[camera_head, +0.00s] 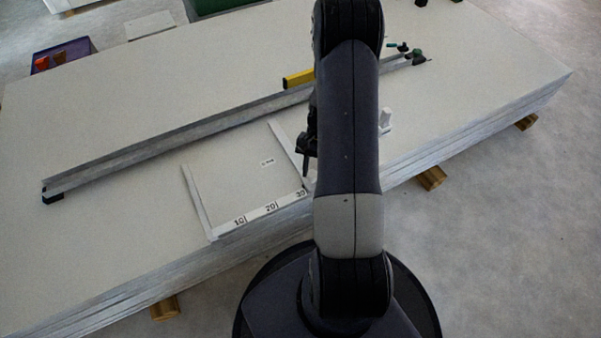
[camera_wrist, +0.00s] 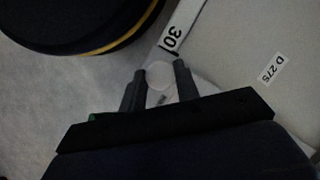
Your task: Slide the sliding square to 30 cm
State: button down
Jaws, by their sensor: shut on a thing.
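A white sliding square lies on the top panel at the stack's near edge. In the wrist view, the ruler's 30 mark (camera_wrist: 171,38) is just beyond my fingers.
A long metal straightedge (camera_head: 150,148) lies across the panel stack (camera_head: 480,75). A yellow tool (camera_head: 298,79) and a small green-and-black tool (camera_head: 418,58) are near it. Wooden blocks (camera_head: 431,178) support the stack.

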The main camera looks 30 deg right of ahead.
jog(key=shift+d, duration=0.2)
jog(key=c, duration=1.1)
grip_release()
jog(key=p+v, duration=0.3)
jog(key=v, duration=0.7)
jog(key=shift+w+r, duration=0.1)
jog(key=shift+r, duration=0.3)
